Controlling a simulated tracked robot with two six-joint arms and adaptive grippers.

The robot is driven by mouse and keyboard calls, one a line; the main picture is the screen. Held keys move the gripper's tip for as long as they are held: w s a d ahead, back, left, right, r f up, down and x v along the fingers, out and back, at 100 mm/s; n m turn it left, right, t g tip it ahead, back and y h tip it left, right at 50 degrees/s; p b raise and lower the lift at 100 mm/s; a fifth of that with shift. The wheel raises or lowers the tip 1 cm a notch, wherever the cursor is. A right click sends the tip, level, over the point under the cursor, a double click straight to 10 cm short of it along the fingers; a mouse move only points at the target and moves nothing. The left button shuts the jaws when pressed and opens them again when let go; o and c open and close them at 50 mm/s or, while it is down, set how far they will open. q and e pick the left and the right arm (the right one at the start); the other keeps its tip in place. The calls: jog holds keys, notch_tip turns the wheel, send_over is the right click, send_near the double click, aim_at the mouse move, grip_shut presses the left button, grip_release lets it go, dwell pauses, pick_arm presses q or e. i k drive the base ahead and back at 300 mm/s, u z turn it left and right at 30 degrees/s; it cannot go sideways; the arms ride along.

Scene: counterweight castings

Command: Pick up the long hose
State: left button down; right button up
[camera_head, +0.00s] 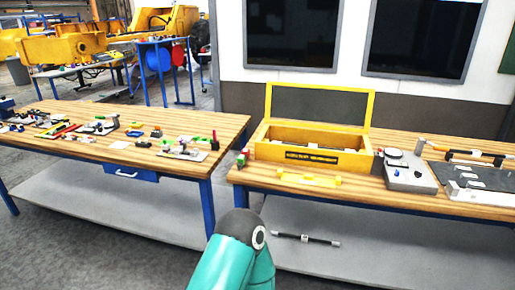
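A long thin black piece with light ends and a light band (305,239) lies on the lower grey shelf of the right workbench; it looks like a hose. Another long dark piece with an orange part and a light end (466,154) lies at the right end of the right workbench top. I cannot tell for sure which of the two is the long hose. A teal link of my own arm rises at the bottom middle, left of the piece on the shelf. Neither of my grippers is in view.
The right workbench (390,200) holds an open yellow box (310,154), a yellow bracket (309,177) and a grey device (408,173). The left workbench (100,110) carries many small parts. A gap of floor separates the benches. The lower shelf (400,255) is otherwise mostly clear.

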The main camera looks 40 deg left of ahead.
aim_at(311, 146)
jog(key=z, duration=0.3)
jog(key=i, duration=0.2)
jog(key=u, duration=2.4)
jog(key=i, duration=1.05)
jog(key=z, duration=0.35)
